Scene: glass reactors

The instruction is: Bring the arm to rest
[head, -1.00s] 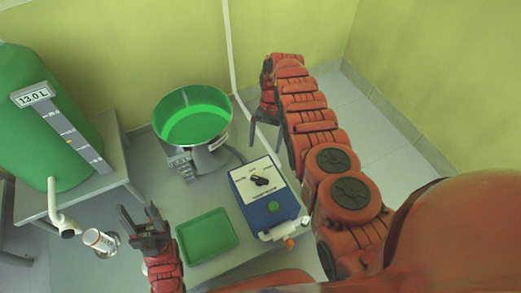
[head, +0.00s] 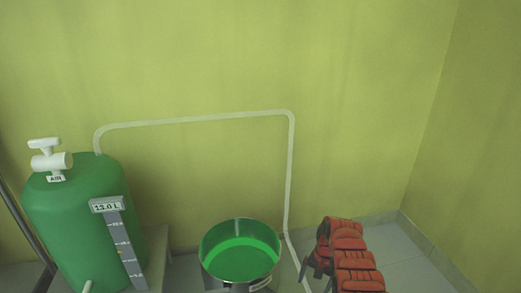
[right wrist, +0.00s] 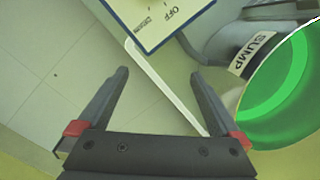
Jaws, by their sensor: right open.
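My right arm, red and segmented, stands at the lower right in the head view. Its right gripper (head: 312,267) points down there, right of the pot and partly hidden by the arm. In the right wrist view the right gripper (right wrist: 158,78) has its two dark fingers wide apart with nothing between them. Behind the fingers are the floor and a white pipe. My left gripper is out of view.
A metal sump pot (head: 240,255) with green liquid is left of my right arm; it also shows at right in the wrist view (right wrist: 250,75). A green tank (head: 75,215) reading 13.0 L stands left. A white pipe (head: 200,119) runs along the wall. A blue-edged control box (right wrist: 160,18) is near the fingers.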

